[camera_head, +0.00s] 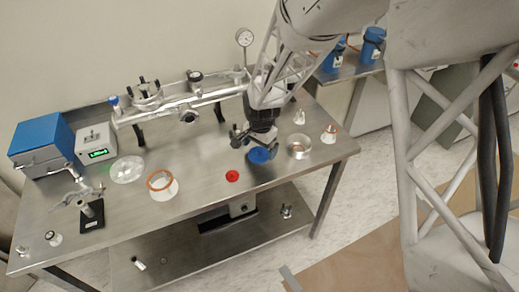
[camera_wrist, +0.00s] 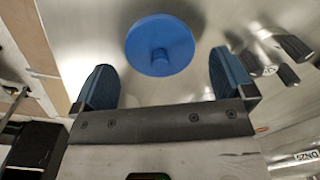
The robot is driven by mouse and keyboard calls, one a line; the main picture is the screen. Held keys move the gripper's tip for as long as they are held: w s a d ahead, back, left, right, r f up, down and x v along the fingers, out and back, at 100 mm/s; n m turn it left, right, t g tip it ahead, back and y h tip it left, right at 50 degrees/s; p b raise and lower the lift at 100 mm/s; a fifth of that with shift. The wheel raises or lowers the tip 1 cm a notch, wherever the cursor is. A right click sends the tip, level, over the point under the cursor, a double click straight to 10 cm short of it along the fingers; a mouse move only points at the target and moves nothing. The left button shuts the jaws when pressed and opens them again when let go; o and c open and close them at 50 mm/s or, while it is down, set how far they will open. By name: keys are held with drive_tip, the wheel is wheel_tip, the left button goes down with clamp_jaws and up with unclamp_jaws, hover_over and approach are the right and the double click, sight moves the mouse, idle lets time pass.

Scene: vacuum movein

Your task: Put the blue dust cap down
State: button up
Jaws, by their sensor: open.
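The blue dust cap (camera_head: 259,156) lies on the steel table near its front right part. In the wrist view the cap (camera_wrist: 160,45) is a round blue disc with a small knob in its middle, knob side towards the camera. My gripper (camera_wrist: 163,85) is open, its two blue-padded fingers apart, with the cap just ahead of the fingertips and between their lines. The cap touches neither finger in the wrist view. In the head view my gripper (camera_head: 252,140) is right over or beside the cap and hides part of it.
The steel table (camera_head: 205,180) also holds a red cap (camera_head: 232,176) left of the blue one and a metal ring-shaped part (camera_head: 298,147) to its right. An orange-rimmed piece (camera_head: 162,184) and a clear disc (camera_head: 127,169) lie further left. A vacuum pipe (camera_head: 190,103) runs behind.

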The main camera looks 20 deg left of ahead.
sight(260, 150)
wheel_tip(260, 150, up, 10)
drive_tip(key=shift+d+r, duration=0.15)
drive_tip(key=shift+r, duration=0.1)
idle(0.3)
idle(0.7)
drive_tip(key=s+d+r, duration=0.2)
drive_tip(key=d+r, duration=0.2)
drive_tip(key=d, duration=0.4)
drive_tip(key=s+d+r+n+t, duration=0.1)
drive_tip(key=s+d+r, duration=0.1)
drive_tip(key=d+r, duration=0.45)
drive_tip(key=s+d+r, duration=0.2)
drive_tip(key=d+r, duration=0.1)
drive_tip(key=d, duration=0.7)
drive_tip(key=s+d+r+n+t, duration=0.1)
drive_tip(key=s+d+r, duration=0.2)
drive_tip(key=s+d, duration=1.4)
drive_tip(key=shift+s+d+n+t+h, duration=0.3)
drive_tip(key=shift+s+d+n, duration=0.1)
drive_tip(key=shift+s, duration=0.7)
